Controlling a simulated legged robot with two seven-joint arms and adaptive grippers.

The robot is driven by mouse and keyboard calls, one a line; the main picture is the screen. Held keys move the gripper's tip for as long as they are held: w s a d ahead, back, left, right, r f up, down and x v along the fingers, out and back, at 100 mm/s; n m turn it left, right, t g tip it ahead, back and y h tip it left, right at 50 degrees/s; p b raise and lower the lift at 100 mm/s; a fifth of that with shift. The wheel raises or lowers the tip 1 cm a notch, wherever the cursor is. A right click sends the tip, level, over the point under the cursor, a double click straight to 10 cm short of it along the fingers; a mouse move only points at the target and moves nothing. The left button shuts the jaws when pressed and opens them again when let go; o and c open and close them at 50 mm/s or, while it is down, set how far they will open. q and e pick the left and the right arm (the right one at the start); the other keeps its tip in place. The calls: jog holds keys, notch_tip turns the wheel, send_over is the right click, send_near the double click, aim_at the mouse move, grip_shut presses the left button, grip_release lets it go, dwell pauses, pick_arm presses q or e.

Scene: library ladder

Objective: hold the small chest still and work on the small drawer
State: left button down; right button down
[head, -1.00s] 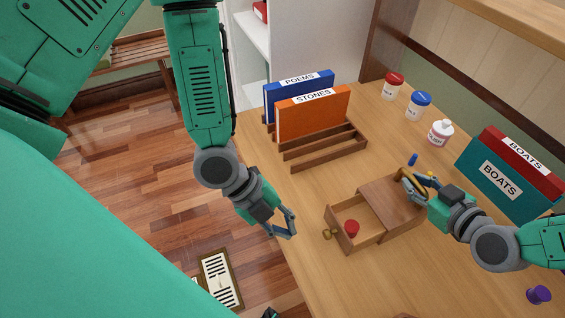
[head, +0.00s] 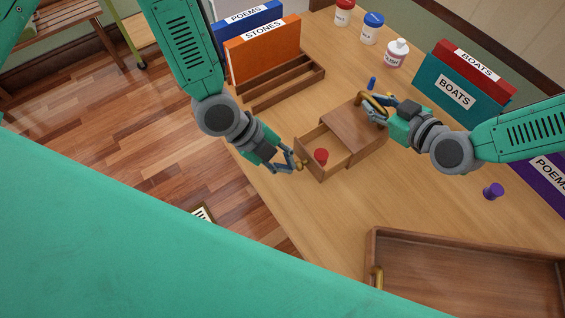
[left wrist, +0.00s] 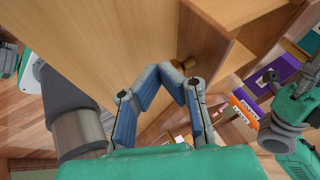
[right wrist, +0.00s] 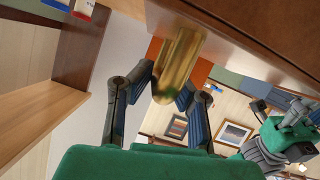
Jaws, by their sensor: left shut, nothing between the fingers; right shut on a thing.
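The small wooden chest (head: 352,128) stands on the table with its small drawer (head: 337,167) pulled partly out. A red object (head: 321,156) sits inside the drawer. My left gripper (head: 294,166) is shut with nothing in it, its tips beside the drawer's brass knob. My right gripper (head: 368,104) is shut on the chest's brass handle (head: 376,104). That handle also shows between the fingers in the right wrist view (right wrist: 178,65).
A wooden tray (head: 372,245) with a brass handle is at the front right. A purple object (head: 493,191) lies right of the chest. Books in a rack (head: 285,82), bottles (head: 396,54) and the BOATS books (head: 450,88) stand behind. The table's left edge drops to the floor.

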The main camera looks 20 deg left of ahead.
aim_at(299, 156)
pick_arm(q)
jog(key=w+d, duration=0.1)
jog(key=w, duration=0.1)
jog(key=w+d, duration=0.3)
jog(key=w, duration=0.1)
jog(key=shift+w+d, duration=0.2)
jog(key=shift+w, duration=0.05)
pick_arm(e)
jog(key=shift+s+f, duration=0.1)
jog(key=shift+f, duration=0.05)
pick_arm(q)
jog(key=shift+s+a, duration=0.35)
jog(key=s+a, duration=0.2)
jog(key=shift+s, duration=0.4)
jog(key=v, duration=1)
jog(key=shift+d, duration=0.1)
